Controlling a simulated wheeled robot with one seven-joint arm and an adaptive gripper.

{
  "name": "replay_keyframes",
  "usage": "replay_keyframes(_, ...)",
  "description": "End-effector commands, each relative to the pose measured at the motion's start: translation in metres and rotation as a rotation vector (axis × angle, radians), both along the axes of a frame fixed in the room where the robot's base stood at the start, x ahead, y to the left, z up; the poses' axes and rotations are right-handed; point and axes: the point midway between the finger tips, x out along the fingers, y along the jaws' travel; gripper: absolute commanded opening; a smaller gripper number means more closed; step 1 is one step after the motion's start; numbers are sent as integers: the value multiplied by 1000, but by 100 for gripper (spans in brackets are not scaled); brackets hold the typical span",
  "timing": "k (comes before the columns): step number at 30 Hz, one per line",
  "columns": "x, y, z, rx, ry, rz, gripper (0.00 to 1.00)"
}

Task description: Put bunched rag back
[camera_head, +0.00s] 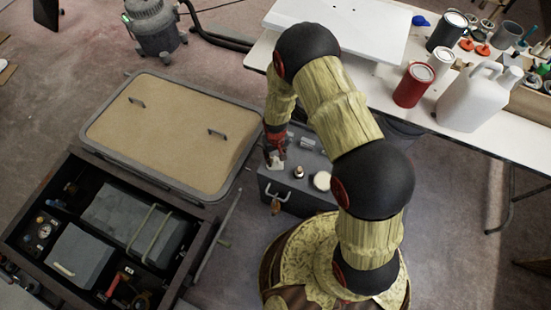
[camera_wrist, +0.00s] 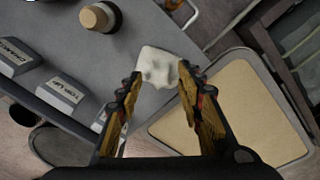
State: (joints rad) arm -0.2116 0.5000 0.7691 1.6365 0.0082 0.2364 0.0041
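The bunched rag is a small crumpled white cloth (camera_wrist: 158,66). In the wrist view it lies between my fingertips, over the grey top of a case or bench. My gripper (camera_wrist: 160,77) has its fingers apart, one on each side of the rag. The tips look very close to its edges; I cannot tell whether they press on it. In the head view my gripper (camera_head: 275,143) points down at the left end of the grey box (camera_head: 318,192), with the rag (camera_head: 275,161) just below it. I cannot tell whether the rag rests on the box top.
A cork-topped bottle (camera_head: 299,172) and a round white lid (camera_head: 322,181) stand on the grey box beside the rag. Labelled blocks (camera_wrist: 62,93) show in the wrist view. A tan-topped panel (camera_head: 170,125) and an open tool drawer (camera_head: 75,160) lie left. A white table (camera_head: 395,85) stands behind.

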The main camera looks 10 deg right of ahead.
Motion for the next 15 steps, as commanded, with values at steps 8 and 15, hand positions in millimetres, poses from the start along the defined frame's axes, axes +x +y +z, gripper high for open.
replay_keyframes(8, 1, 0, 63, 1, -3, 0, 37)
replay_keyframes(15, 0, 0, 88, 0, -2, 0, 37)
